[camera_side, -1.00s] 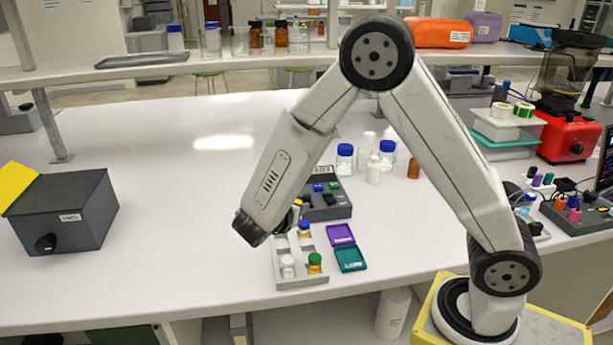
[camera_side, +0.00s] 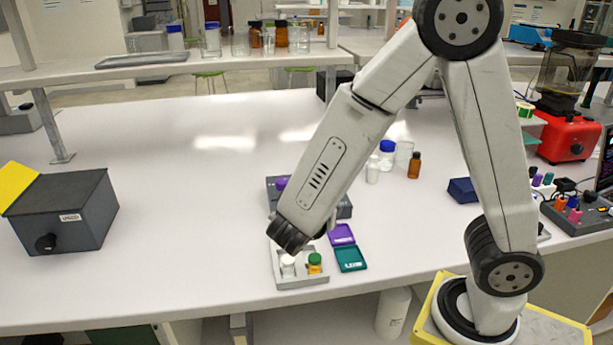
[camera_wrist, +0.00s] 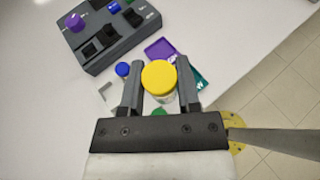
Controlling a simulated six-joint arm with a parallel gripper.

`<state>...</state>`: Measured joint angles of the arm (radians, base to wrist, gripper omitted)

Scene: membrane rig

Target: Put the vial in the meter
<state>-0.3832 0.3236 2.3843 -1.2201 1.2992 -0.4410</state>
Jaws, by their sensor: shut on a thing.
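My gripper (camera_wrist: 159,63) is shut on a vial with a yellow cap (camera_wrist: 160,77); one finger is on each side. In the side view the gripper and that vial are hidden behind my wrist. A dark grey box (camera_side: 72,238), which looks like the meter, stands at the far left in the side view. It has a yellow flap, a front knob and a small label starting with UV. The light grey vial rack (camera_side: 302,282) lies under my wrist. It holds a white-capped vial (camera_side: 288,264), a green-capped vial (camera_side: 315,262) and a blue-capped vial (camera_wrist: 122,69).
A dark control panel (camera_wrist: 115,35) with a purple knob and black switches stands behind the rack. Purple (camera_side: 342,235) and teal (camera_side: 350,259) trays lie right of it. Bottles (camera_side: 387,152) stand farther back. The table between rack and grey box is clear.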

